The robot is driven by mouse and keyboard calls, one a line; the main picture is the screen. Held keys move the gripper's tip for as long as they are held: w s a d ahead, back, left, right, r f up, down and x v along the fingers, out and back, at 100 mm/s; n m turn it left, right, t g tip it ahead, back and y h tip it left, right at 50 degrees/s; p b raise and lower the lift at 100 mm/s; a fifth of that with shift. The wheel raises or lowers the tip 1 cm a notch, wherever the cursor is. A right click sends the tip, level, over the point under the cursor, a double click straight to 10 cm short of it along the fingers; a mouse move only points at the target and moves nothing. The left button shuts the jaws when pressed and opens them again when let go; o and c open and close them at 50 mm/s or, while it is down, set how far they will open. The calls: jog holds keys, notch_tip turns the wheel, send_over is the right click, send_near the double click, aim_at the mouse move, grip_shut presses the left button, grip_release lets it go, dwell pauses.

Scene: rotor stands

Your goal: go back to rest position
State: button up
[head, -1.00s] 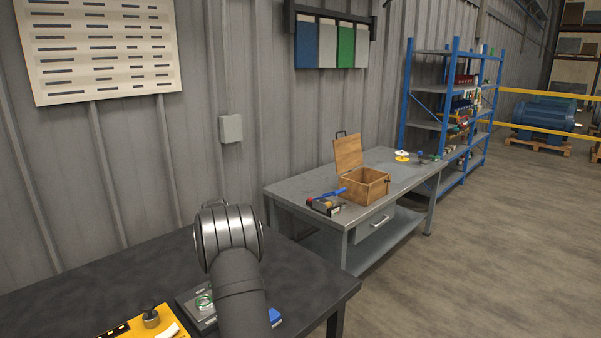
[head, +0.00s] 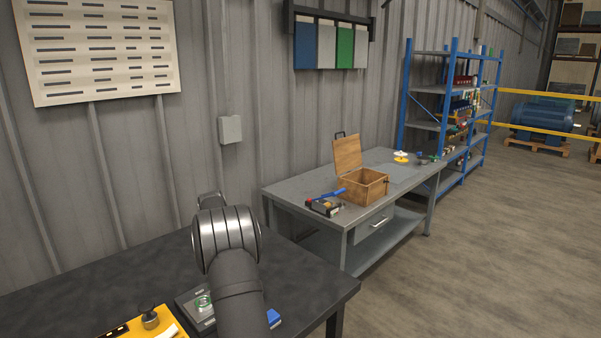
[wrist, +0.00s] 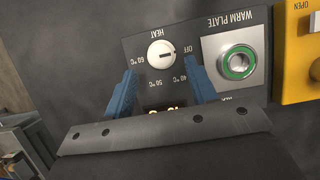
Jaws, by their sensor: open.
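My gripper (wrist: 163,85) shows in the wrist view as two blue fingers set apart, open with nothing between them. It is over the dark control panel of the warm plate (wrist: 185,25). The panel's white heat knob (wrist: 161,53) shows between and beyond the fingers, its mark toward OFF. A metal ring with a green band (wrist: 225,65) sits on the plate's light square, right of the fingers. In the head view my arm hides most of the gripper and part of the warm plate (head: 187,301). The ring (head: 203,302) shows left of my arm.
A yellow device (head: 130,330) stands left of the warm plate on the dark table (head: 80,285). A grey bench (head: 300,188) behind carries an open wooden box (head: 362,190) and a tool with a blue handle (head: 322,206). The dark table's back area is clear.

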jog(key=v, duration=0.8)
jog(key=x, duration=1.2)
jog(key=shift+d+f, duration=0.1)
jog(key=shift+f, duration=0.2)
jog(key=m+y, duration=0.1)
jog(key=m, duration=0.1)
jog(key=m+g, duration=0.1)
jog(key=m, duration=0.2)
jog(key=shift+d+r+y, duration=0.1)
jog(key=shift+y, duration=0.3)
jog(key=m+y, duration=0.1)
jog(key=m, duration=0.1)
jog(key=m+y, duration=0.1)
jog(key=m, duration=0.2)
jog(key=shift+d+m, duration=0.15)
jog(key=shift+m, duration=0.15)
jog(key=m+y, duration=0.1)
jog(key=m, duration=0.2)
jog(key=m+y, duration=0.1)
jog(key=m, duration=0.2)
jog(key=shift+d+t, duration=0.1)
jog(key=shift+t, duration=0.2)
jog(key=m+y, duration=0.1)
jog(key=m, duration=0.1)
jog(key=m+t, duration=0.1)
jog(key=m, duration=0.2)
jog(key=shift+s+t+y, duration=0.15)
jog(key=shift+t+y, duration=0.15)
jog(key=shift+y, duration=0.1)
